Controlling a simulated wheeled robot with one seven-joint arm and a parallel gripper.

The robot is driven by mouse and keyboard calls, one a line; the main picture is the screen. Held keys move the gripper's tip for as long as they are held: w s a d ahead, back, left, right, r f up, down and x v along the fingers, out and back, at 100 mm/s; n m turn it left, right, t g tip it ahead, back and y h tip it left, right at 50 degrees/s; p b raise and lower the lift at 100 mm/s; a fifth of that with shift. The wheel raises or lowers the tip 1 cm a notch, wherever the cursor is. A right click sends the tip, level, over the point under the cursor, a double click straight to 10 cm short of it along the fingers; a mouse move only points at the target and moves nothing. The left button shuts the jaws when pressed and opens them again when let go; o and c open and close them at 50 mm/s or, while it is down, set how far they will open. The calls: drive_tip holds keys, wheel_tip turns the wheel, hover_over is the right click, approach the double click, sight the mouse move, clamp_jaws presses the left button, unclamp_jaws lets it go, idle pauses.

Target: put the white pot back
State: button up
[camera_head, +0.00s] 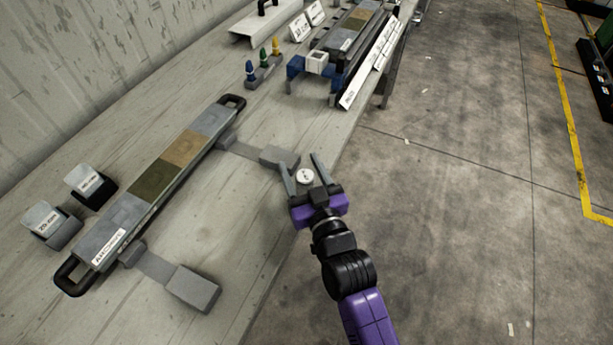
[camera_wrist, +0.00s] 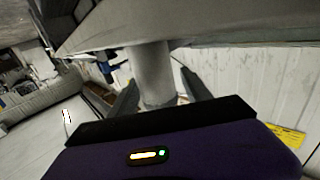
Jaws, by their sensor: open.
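A small white round pot (camera_head: 304,176) with a dark mark on top is between the two fingers of my gripper (camera_head: 305,172), near the table's front edge. The fingers are open, one on each side of it. In the wrist view, a pale cylinder (camera_wrist: 153,75), seemingly the same pot, stands between my fingers (camera_wrist: 155,90). Its far end meets a broad grey surface. I cannot tell whether the fingers touch it.
A long core tray (camera_head: 205,120) with black handles lies on the table (camera_head: 70,165). A grey block (camera_head: 280,158) is beside my gripper. Two labelled blocks (camera_head: 92,185) (camera_head: 52,226) stand left.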

drive_tip(key=shift+s+d, duration=0.1)
drive_tip(key=shift+s, duration=0.15)
drive_tip(key=b+v, duration=0.3)
drive_tip(key=v, duration=0.8)
drive_tip(key=shift+s, duration=0.2)
drive_tip(key=shift+d+r, duration=0.15)
drive_tip(key=s+d+m+h, duration=0.1)
drive_tip(key=s+d+h, duration=0.1)
drive_tip(key=s+d, duration=0.4)
drive_tip(key=s+d+m+g+h, duration=0.1)
drive_tip(key=s+d+m+h, duration=0.1)
drive_tip(key=s+d, duration=0.5)
drive_tip(key=s+d+f+m+h, duration=0.1)
drive_tip(key=s+d, duration=0.5)
drive_tip(key=s, duration=0.9)
drive_tip(key=m+h, duration=0.1)
drive_tip(key=h, duration=0.1)
drive_tip(key=shift+s+d+h, duration=0.3)
drive_tip(key=shift+s+d, duration=0.05)
drive_tip(key=shift+o, duration=0.4)
drive_tip(key=shift+s+d+r+g, duration=0.1)
drive_tip(key=shift+s+r+g, duration=0.1)
drive_tip(key=shift+s+g, duration=0.15)
